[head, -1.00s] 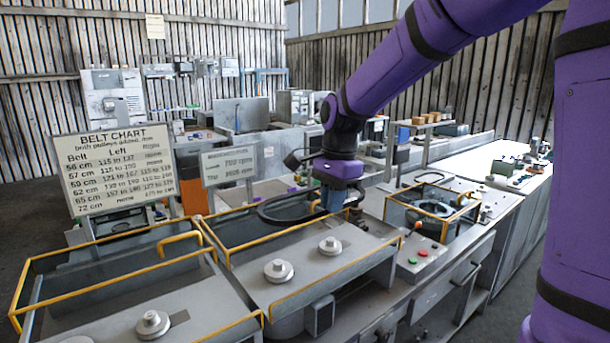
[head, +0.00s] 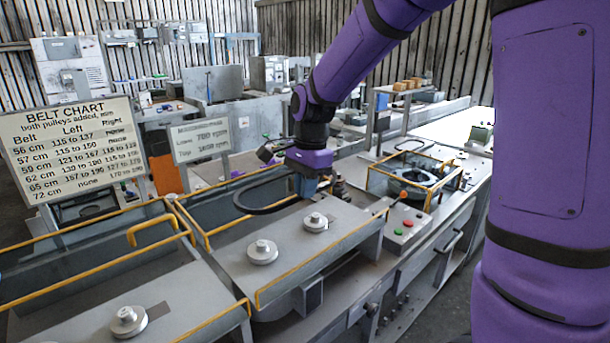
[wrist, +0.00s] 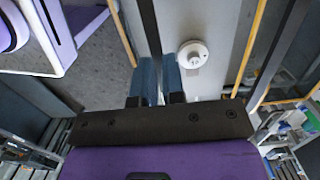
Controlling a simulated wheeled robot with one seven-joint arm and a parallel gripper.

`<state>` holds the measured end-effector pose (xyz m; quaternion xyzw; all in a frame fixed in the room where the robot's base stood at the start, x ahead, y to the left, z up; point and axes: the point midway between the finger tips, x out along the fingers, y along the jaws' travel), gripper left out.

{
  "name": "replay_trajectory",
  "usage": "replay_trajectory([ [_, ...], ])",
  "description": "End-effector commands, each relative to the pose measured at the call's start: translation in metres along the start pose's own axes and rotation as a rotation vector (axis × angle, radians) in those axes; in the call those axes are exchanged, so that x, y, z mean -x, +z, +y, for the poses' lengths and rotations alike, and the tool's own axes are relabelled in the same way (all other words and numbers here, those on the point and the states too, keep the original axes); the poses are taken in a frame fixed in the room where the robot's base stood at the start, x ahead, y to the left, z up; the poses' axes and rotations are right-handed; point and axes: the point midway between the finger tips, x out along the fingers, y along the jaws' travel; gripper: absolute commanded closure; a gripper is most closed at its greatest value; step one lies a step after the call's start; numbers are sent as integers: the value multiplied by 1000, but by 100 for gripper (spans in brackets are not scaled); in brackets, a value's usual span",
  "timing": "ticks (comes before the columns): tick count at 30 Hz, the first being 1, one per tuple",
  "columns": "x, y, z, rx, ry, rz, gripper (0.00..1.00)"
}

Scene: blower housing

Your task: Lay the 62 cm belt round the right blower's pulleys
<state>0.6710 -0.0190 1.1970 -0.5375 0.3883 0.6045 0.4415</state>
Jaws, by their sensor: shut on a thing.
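My gripper (head: 306,188) is shut on a black belt (head: 262,211), which hangs out to the left as a loop. In the wrist view the blue fingertips (wrist: 157,76) pinch a black strand between them. The right blower's deck (head: 290,270) carries two pale round pulleys, a nearer pulley (head: 262,253) and a farther pulley (head: 316,222). The gripper and belt are above and behind the farther pulley, apart from both. One pulley (wrist: 193,54) shows just right of the fingertips in the wrist view. The belt's length is not readable on it.
Yellow rails (head: 320,262) edge the blower decks. The left blower has a pulley (head: 128,321) in the foreground. A belt chart (head: 70,145) and a smaller sign (head: 201,140) stand behind. A control box with coloured buttons (head: 405,224) and a yellow-railed frame (head: 415,175) are at right.

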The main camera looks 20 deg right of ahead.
Motion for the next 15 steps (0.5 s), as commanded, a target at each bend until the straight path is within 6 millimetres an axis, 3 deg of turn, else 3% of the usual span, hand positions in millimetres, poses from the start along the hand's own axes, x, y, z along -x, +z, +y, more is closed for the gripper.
replay_trajectory([
  [15, -53, -6, 1, 0, 3, -1, 100],
])
